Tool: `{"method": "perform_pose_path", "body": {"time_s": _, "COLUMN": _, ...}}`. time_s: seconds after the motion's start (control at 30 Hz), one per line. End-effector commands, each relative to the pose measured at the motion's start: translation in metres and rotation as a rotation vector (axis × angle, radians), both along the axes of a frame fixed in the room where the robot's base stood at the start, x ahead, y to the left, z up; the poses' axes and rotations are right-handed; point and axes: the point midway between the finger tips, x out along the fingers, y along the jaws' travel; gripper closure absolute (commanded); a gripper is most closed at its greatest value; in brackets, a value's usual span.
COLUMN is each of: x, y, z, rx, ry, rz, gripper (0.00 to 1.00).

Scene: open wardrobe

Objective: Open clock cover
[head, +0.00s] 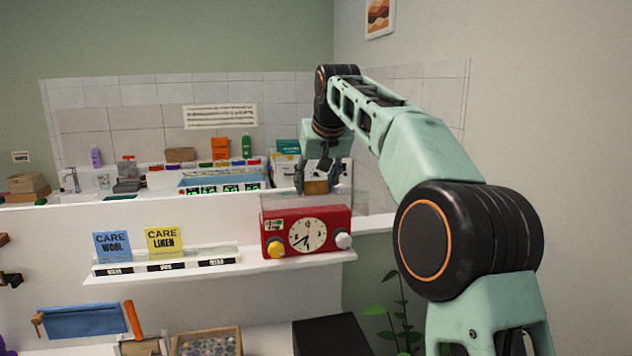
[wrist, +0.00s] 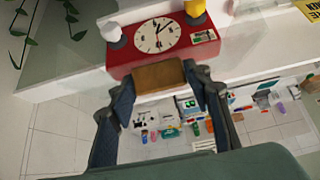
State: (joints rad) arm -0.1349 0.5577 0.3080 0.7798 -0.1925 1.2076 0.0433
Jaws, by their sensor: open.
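The clock is a red box (head: 273,240) on the white ledge, with a round cream dial (head: 307,235), a yellow knob (head: 276,250) and a white knob (head: 343,240). In the wrist view the red box (wrist: 121,58) is at the top, upside down. A brown block (head: 317,187) is just above the clock's top edge; it also shows in the wrist view (wrist: 160,75). My gripper (head: 318,190) is open, its fingers on either side of the block. I cannot tell whether they touch it. A faint clear panel seems to stand around the block; its outline is hard to make out.
Blue (head: 112,246) and yellow (head: 164,242) care cards stand on the ledge left of the clock. A sink counter with bottles and boxes is behind. A plant (head: 392,310) and a black box (head: 332,337) are below. The wall right of the clock is bare.

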Motion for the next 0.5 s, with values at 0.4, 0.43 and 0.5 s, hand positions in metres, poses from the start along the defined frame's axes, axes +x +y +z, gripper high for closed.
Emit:
{"method": "perform_pose_path", "body": {"time_s": 0.4, "x": 0.000, "y": 0.000, "z": 0.003, "rx": 0.002, "ry": -0.008, "rz": 0.000, "gripper": 0.39}}
{"method": "perform_pose_path", "body": {"time_s": 0.43, "x": 0.000, "y": 0.000, "z": 0.005, "rx": 0.002, "ry": -0.008, "rz": -0.001, "gripper": 0.39}}
{"method": "perform_pose_path", "body": {"time_s": 0.5, "x": -0.003, "y": -0.001, "z": 0.010, "rx": 0.002, "ry": -0.010, "rz": -0.001, "gripper": 0.39}}
